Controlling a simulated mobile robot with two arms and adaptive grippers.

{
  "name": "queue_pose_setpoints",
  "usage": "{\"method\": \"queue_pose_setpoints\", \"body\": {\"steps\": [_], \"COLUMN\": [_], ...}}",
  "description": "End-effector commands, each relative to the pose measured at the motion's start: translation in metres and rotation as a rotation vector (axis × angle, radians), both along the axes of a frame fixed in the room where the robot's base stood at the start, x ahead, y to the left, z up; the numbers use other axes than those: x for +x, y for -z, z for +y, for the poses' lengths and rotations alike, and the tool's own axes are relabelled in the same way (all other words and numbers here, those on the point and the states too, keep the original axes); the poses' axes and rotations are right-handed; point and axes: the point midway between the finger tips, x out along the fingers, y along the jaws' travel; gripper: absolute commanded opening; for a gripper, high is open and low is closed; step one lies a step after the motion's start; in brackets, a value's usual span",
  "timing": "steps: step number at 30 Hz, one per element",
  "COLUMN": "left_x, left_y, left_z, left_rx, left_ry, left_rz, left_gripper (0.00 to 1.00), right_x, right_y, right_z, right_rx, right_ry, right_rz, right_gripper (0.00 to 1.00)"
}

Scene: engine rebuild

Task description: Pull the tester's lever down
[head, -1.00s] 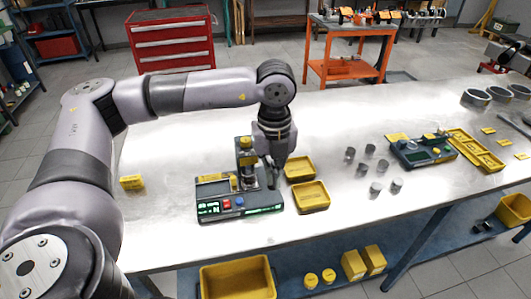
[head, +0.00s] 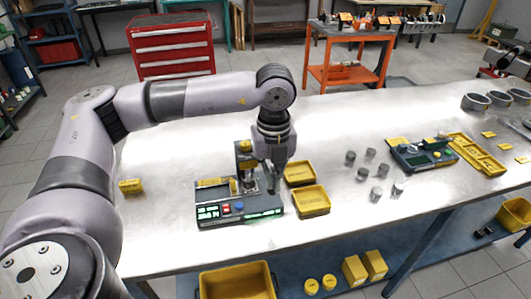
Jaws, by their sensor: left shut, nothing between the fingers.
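The tester (head: 238,216) stands near the front edge of the bench, a dark grey unit with green lit displays and red and blue buttons. A dark column topped with a yellow cap (head: 244,146) rises at its back. My left gripper (head: 273,188) is shut and empty, pointing down at the right side of the tester, close beside its column. The lever cannot be made out clearly; my gripper covers part of that side. Whether the fingers touch the tester cannot be told. My right gripper is out of view.
Two yellow bins (head: 312,201) sit just right of the tester. Several small metal cylinders (head: 371,153) stand farther right, then a second device (head: 423,154) and a yellow tray (head: 480,155). A yellow block (head: 131,186) lies left. The bench's back middle is clear.

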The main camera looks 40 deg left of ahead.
Motion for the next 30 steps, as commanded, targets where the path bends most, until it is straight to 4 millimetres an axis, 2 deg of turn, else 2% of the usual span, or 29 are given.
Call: {"method": "queue_pose_setpoints", "body": {"steps": [3, 30], "left_x": [0.001, 0.002], "left_y": [-0.013, -0.085], "left_z": [0.000, 0.002], "left_rx": [-0.001, -0.001], "left_ry": [-0.001, 0.000], "left_rz": [-0.001, -0.001], "left_gripper": [0.00, 0.00], "right_x": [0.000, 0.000], "right_y": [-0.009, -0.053], "right_z": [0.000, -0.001], "right_rx": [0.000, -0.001], "right_ry": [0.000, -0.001], "right_rz": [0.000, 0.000], "right_gripper": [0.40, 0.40]}}
